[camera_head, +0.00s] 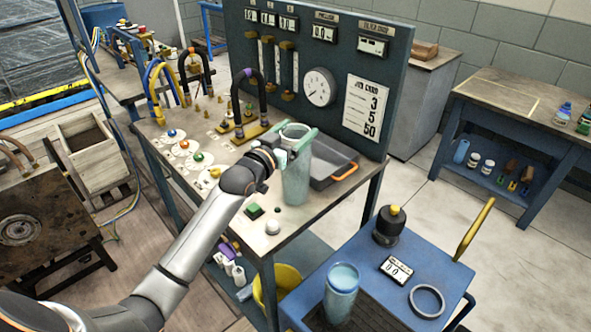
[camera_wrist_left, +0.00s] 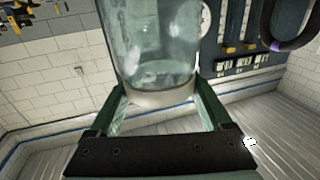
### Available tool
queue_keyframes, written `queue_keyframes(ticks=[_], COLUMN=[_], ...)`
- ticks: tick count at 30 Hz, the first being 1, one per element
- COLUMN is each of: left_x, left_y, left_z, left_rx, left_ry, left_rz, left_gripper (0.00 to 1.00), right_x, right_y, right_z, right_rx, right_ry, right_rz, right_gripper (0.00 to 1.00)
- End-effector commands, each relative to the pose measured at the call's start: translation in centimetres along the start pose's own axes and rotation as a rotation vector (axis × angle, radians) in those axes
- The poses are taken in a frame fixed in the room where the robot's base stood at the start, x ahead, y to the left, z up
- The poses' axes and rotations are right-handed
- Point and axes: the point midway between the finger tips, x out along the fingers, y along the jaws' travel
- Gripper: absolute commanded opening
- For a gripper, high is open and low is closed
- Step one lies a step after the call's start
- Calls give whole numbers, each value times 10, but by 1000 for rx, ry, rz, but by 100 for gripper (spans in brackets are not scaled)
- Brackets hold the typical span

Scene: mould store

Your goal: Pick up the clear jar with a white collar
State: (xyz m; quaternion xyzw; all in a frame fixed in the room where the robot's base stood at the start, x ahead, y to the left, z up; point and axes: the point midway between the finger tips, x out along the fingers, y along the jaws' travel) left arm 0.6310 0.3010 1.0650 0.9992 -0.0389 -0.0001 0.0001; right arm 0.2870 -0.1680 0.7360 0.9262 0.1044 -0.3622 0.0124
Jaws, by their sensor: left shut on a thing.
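The clear, greenish jar (camera_head: 296,180) is upright at the front right of the bench with the gauge panel. Its pale collar (camera_wrist_left: 160,98) shows between the fingers in the left wrist view, below the glass body (camera_wrist_left: 155,40). My left gripper (camera_head: 293,138) is shut on the jar near its top, with one green finger on each side. I cannot tell whether the jar's base touches the bench. My right gripper is not in view.
A grey tray (camera_head: 318,176) with an orange handle lies just behind the jar. A white knob (camera_head: 273,227) and a green button are in front. A second pale-blue jar (camera_head: 341,292) stands on the blue cart (camera_head: 430,262), beside a black device and a ring.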

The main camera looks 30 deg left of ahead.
Motion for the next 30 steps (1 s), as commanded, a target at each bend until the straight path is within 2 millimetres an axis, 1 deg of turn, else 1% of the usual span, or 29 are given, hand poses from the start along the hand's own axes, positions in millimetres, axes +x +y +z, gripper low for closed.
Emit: queue_keyframes(ticks=[1,3,4,13,17,20,23,26,30], left_x=[0,0,0,0,0,0,-1,-14,-35], left_y=[0,0,0,0,0,0,2,12,30], left_z=[0,0,0,-2,-9,-20,-37,-54,-88], left_rx=[1,1,1,1,1,2,2,-1,0], left_ry=[0,0,0,2,5,6,7,8,9], left_rz=[0,0,0,0,0,0,1,2,2], left_gripper=[10,2,0,0,0,0,0,0,0], right_x=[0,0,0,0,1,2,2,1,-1], right_y=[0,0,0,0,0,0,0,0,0], right_z=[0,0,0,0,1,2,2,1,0], right_rx=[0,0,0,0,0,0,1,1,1], right_ry=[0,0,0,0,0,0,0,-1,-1], right_rz=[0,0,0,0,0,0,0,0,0], right_gripper=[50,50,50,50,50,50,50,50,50])
